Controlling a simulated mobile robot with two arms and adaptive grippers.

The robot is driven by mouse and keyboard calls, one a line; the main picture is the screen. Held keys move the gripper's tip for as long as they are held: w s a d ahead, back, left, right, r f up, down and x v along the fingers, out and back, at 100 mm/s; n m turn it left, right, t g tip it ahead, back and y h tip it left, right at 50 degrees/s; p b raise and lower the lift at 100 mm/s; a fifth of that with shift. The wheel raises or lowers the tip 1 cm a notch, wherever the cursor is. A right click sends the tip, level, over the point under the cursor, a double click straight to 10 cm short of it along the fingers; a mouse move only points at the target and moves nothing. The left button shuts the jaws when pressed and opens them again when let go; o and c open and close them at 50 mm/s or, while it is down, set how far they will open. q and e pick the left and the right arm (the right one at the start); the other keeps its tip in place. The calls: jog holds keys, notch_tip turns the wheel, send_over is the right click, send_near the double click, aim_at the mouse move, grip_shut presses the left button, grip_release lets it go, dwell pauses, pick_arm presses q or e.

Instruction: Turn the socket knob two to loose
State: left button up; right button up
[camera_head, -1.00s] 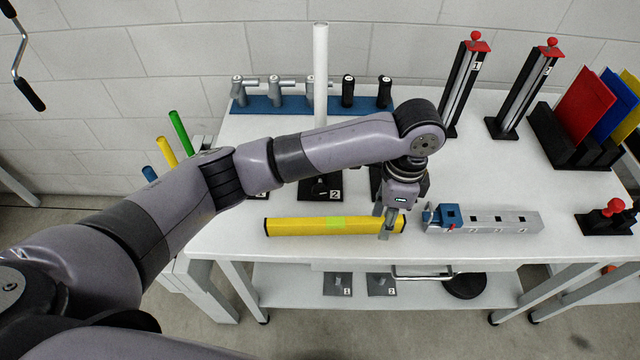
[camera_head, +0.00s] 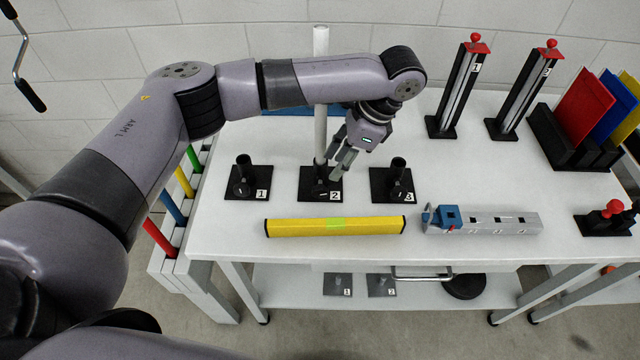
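Socket two (camera_head: 311,190) is a black base labelled 2 on the white table, between socket one (camera_head: 248,186) and socket three (camera_head: 392,184). A tall white tube (camera_head: 320,50) stands upright in socket two. Its dark knob (camera_head: 320,190) is low on the near side, with a light line on it. My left gripper (camera_head: 342,168) points down just right of the tube, its fingertips close above and behind the right part of socket two. Whether it touches the knob or the tube, and how wide the fingers are, I cannot tell. My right gripper is not in view.
A yellow bar (camera_head: 335,226) lies in front of the sockets, with a grey rail and blue block (camera_head: 480,220) to its right. Two black towers with red tops (camera_head: 458,90) stand at the back right. The table right of socket three is partly clear.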

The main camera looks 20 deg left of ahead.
aim_at(320, 187)
pick_arm(q)
jog(key=p+x, duration=0.1)
jog(key=x, duration=0.8)
jog(key=shift+s+a+f, duration=0.1)
jog(key=shift+f, duration=0.3)
grip_shut()
